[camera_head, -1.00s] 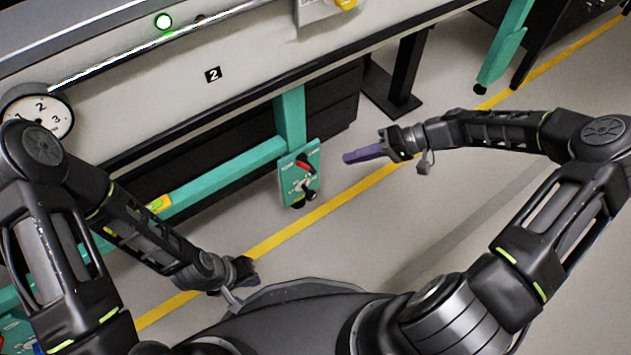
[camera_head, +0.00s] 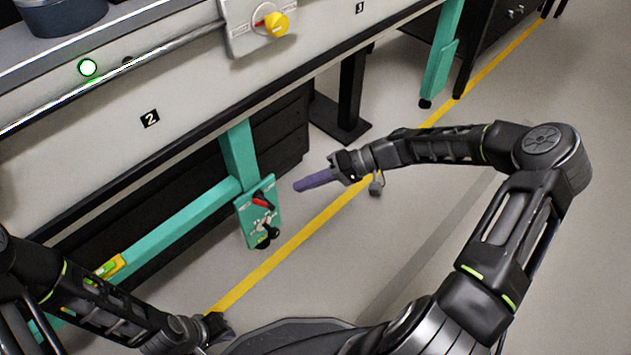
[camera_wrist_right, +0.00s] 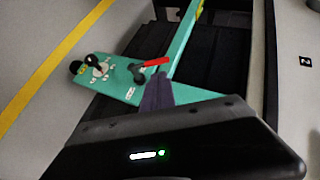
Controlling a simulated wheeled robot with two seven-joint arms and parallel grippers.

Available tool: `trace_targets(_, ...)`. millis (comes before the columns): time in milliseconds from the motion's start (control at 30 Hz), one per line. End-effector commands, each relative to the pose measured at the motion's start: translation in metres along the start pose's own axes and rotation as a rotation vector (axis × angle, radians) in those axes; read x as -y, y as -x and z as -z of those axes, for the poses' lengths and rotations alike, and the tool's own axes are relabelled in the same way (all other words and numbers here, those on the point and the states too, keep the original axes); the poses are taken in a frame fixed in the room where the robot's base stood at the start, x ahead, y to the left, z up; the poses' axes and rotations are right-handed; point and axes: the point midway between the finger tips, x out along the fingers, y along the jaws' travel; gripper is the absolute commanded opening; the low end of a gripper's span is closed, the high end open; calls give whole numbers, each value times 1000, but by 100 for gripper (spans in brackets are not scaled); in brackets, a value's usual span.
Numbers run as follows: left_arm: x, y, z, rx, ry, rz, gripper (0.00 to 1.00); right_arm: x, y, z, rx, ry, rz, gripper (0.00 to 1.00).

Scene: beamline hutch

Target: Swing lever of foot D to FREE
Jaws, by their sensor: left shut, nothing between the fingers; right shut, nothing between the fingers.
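A teal foot plate (camera_head: 258,212) hangs at the lower end of a teal leg of the bench. A red-handled lever (camera_head: 262,202) sits on its upper part, with a black knob (camera_head: 268,236) below. The right wrist view also shows the plate (camera_wrist_right: 122,92), the red lever (camera_wrist_right: 152,64) and the knob (camera_wrist_right: 94,62). The letter on the plate is too small to read. My right gripper (camera_head: 300,186), with purple fingers, is shut and empty, apart from the plate on its right. Its fingers (camera_wrist_right: 158,95) appear in front of the plate's edge in the wrist view. My left gripper (camera_head: 220,325) is low at the left, shut.
The bench front with label 2 (camera_head: 150,118) runs above the foot. A teal crossbar (camera_head: 170,220) runs left from the leg. A yellow floor line (camera_head: 300,240) passes beside the plate. Another teal leg (camera_head: 440,60) stands at the back right. Floor around my right arm is clear.

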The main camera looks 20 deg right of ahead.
Motion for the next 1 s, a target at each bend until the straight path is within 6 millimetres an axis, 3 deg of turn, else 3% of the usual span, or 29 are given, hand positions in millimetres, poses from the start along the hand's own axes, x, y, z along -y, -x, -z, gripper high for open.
trace_targets(200,6,-21,1,-8,1,0,0,-3,-49,-2,3,1,3,0)
trace_targets(433,11,-36,3,-17,2,0,0,-2,-83,-1,1,0,1,0)
trace_targets(600,12,-39,4,-21,2,0,0,-1,-92,0,-1,0,0,0)
trace_targets(1000,10,-33,4,-19,2,0,0,4,-93,0,2,11,-16,0)
